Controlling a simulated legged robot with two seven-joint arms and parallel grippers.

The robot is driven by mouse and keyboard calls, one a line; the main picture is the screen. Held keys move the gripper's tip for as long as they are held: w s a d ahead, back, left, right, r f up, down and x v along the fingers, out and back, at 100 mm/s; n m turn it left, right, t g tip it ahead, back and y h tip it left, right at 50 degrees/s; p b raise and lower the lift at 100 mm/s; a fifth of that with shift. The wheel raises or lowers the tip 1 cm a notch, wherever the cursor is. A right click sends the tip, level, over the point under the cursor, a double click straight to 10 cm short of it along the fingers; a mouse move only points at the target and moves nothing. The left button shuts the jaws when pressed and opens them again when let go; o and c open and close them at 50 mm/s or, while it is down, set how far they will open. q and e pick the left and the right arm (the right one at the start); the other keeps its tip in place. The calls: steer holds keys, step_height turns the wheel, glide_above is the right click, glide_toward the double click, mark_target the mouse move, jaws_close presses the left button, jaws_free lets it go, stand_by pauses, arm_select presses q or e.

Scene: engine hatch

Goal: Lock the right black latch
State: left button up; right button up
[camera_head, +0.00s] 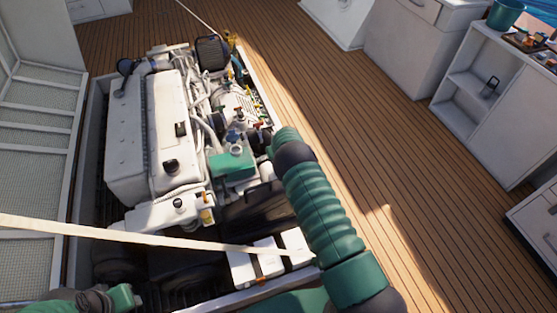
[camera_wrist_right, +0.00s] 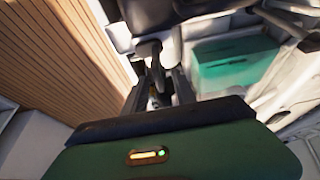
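In the right wrist view my right gripper (camera_wrist_right: 160,88) points at the engine, its two dark fingers apart. A black, lever-like part with a rounded head (camera_wrist_right: 148,50) stands just beyond and partly between the fingertips; it may be the right black latch. I cannot tell whether the fingers touch it or whether it is locked. In the head view my green right arm reaches to the engine's right side and hides its own gripper. My left gripper (camera_head: 122,297) is at the bottom left, away from the engine; its fingers do not show clearly.
The white engine (camera_head: 165,125) sits in an open deck hatch. A teal box (camera_head: 232,165) is beside my right arm and shows in the wrist view (camera_wrist_right: 235,62). A pale strap (camera_head: 150,238) crosses the front over white boxes (camera_head: 262,262). Wooden deck (camera_head: 400,200) lies clear at right.

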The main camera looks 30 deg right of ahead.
steer(key=shift+a+r, duration=0.1)
steer(key=shift+a, duration=0.05)
steer(key=shift+s+d+f, duration=0.1)
steer(key=shift+d+f, duration=0.1)
steer(key=shift+d, duration=0.2)
jaws_close()
arm_select(q)
steer(key=shift+d, duration=0.15)
steer(key=shift+a, duration=0.2)
arm_select(e)
steer(key=shift+a, duration=0.15)
